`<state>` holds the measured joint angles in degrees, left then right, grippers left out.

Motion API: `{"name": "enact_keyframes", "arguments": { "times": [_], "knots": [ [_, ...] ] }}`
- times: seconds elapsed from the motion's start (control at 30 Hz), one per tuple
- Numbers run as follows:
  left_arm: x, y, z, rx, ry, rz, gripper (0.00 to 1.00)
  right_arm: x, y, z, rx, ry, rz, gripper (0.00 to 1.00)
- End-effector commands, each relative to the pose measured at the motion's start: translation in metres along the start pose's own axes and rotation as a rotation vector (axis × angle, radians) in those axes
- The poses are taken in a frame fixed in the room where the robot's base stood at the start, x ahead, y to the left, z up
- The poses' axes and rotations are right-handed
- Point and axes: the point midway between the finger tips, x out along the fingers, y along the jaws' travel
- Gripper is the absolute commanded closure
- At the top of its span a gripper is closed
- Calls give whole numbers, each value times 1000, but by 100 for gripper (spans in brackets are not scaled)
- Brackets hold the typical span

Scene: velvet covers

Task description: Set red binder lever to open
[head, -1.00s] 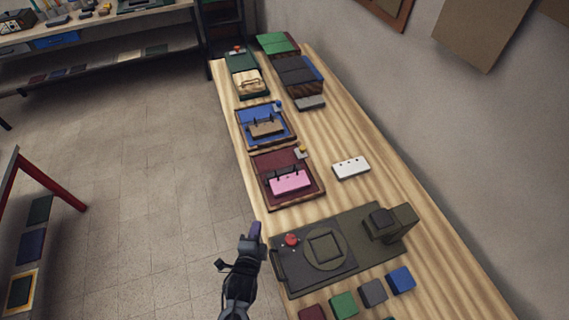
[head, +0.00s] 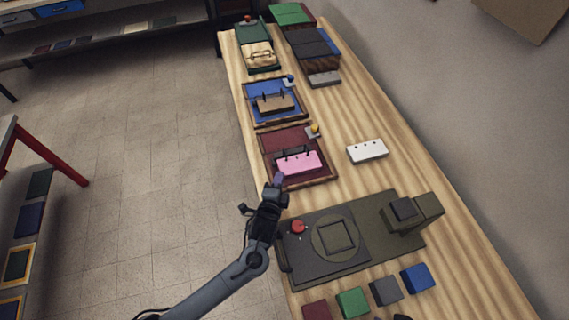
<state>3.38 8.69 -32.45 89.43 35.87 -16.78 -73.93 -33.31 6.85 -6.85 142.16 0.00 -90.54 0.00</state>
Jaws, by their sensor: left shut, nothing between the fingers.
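The red binder (head: 272,143) lies open on the wooden bench, with a pink punched sheet (head: 299,162) and dark rings on it. Its lever has a yellow knob (head: 314,128) on a small grey base at the binder's far right corner. Whether the rings are open or closed is too small to tell. My right gripper is not in view.
A blue binder (head: 256,90) and a green binder (head: 250,33) lie farther back. A white punched block (head: 367,150) lies to the right. A dark press with a red button (head: 298,227) stands nearer, with several coloured blocks in front.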

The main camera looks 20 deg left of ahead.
Motion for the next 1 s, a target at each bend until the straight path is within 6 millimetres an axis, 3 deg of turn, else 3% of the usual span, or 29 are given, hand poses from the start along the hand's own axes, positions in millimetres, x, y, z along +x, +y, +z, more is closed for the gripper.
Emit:
{"name": "enact_keyframes", "arguments": {
  "times": [0.2,0.43,0.63,1.0],
  "knots": [
    [41,1,0,-1,-2,-1,100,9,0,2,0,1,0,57],
    [70,1,0,-1,0,-1,100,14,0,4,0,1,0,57],
    [80,0,0,-2,-1,1,100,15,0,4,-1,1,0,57],
    [81,0,0,-2,0,1,100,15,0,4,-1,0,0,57]
  ]
}}
